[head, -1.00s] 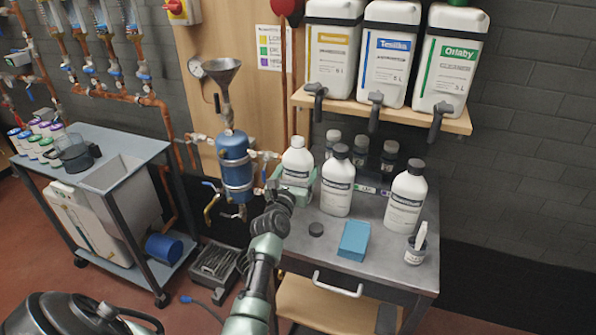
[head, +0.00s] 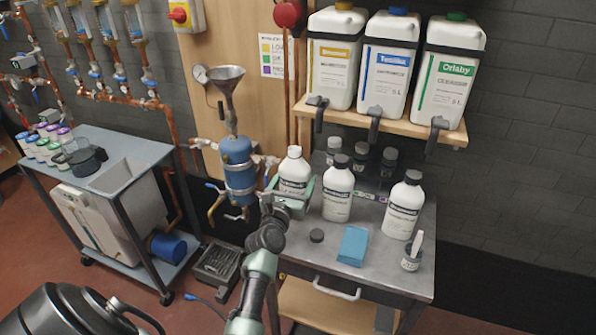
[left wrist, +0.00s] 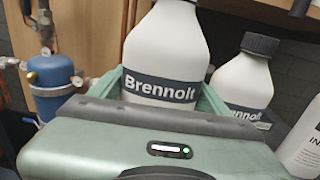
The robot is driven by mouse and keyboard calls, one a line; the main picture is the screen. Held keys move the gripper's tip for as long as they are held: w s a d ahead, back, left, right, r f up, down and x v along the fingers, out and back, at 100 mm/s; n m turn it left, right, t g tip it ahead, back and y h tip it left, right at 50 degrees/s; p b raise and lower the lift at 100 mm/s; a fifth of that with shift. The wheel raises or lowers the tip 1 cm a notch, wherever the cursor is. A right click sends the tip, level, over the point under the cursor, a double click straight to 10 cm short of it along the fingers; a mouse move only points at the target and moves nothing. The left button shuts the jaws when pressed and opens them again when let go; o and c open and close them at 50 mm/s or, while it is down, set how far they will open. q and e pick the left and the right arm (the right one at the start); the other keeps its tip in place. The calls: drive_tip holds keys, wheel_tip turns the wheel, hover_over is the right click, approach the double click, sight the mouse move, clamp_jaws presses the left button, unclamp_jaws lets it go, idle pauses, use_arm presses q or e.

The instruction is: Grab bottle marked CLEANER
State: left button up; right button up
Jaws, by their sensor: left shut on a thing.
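A white bottle (head: 293,172) with a white cap and a dark label stands at the left rear of the metal bench. My left gripper (head: 288,196) is shut around its lower body. In the left wrist view the bottle (left wrist: 168,45) stands between the green fingers, its label reading "Brennolt". The lower label is hidden behind the gripper, and the word CLEANER cannot be read there. Two similar white bottles with dark caps, the middle one (head: 338,194) and the right one (head: 404,207), stand to its right. My right gripper is not in view.
Large canisters (head: 447,75) stand on the shelf above. A blue tank (head: 238,165) is close left of the held bottle.

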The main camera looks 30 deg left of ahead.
sight(291, 187)
use_arm(q)
drive_tip(key=p+v, duration=0.1)
drive_tip(key=v, duration=0.8)
drive_tip(key=shift+r+p, duration=0.2)
drive_tip(key=shift+p, duration=0.1)
drive_tip(key=v, duration=0.4)
